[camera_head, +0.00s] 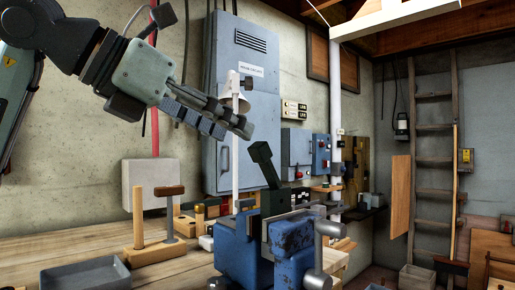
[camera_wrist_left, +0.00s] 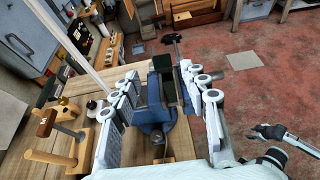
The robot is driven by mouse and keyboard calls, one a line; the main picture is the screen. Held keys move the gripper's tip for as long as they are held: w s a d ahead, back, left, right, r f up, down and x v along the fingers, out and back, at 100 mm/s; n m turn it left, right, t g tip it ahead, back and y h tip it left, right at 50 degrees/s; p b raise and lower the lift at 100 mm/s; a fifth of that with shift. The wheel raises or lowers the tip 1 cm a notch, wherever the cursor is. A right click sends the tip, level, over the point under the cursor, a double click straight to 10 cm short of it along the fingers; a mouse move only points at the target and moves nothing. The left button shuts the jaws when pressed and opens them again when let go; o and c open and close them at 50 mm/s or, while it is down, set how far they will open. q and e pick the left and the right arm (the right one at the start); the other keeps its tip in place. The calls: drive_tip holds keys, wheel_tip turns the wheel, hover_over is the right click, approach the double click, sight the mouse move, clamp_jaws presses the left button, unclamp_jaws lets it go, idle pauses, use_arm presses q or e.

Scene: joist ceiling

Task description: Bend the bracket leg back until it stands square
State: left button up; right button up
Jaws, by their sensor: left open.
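The dark green bracket (camera_head: 272,200) is held in the jaws of a blue vise (camera_head: 240,255). Its leg (camera_head: 264,165) rises from the vise and leans to the left, off upright, with a thicker block at its top. In the left wrist view the blue vise (camera_wrist_left: 150,116) shows between my fingers, with a dark green piece (camera_wrist_left: 162,63) at its far end. My left gripper (camera_head: 234,125) is open and empty, above and left of the leg's top, apart from it. What seems to be my right gripper (camera_wrist_left: 268,131) shows small at the right; its fingers are unclear.
A wooden stand (camera_head: 152,247) with a peg and a mallet-like tool is on the bench (camera_head: 60,245) left of the vise. A grey tray (camera_head: 85,275) lies at the front left.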

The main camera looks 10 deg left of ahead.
sight(257, 144)
use_arm(q)
drive_tip(key=x, duration=0.6)
drive_tip(key=shift+d+p, duration=0.35)
drive_tip(key=shift+w+d+f, duration=0.25)
drive_tip(key=shift+w, duration=0.25)
use_arm(e)
drive_tip(key=shift+s+f, duration=0.25)
drive_tip(key=shift+f, duration=0.35)
drive_tip(key=shift+s+f, duration=0.2)
drive_tip(key=shift+f, duration=0.35)
use_arm(q)
clamp_jaws()
use_arm(e)
drive_tip(key=shift+r, duration=0.1)
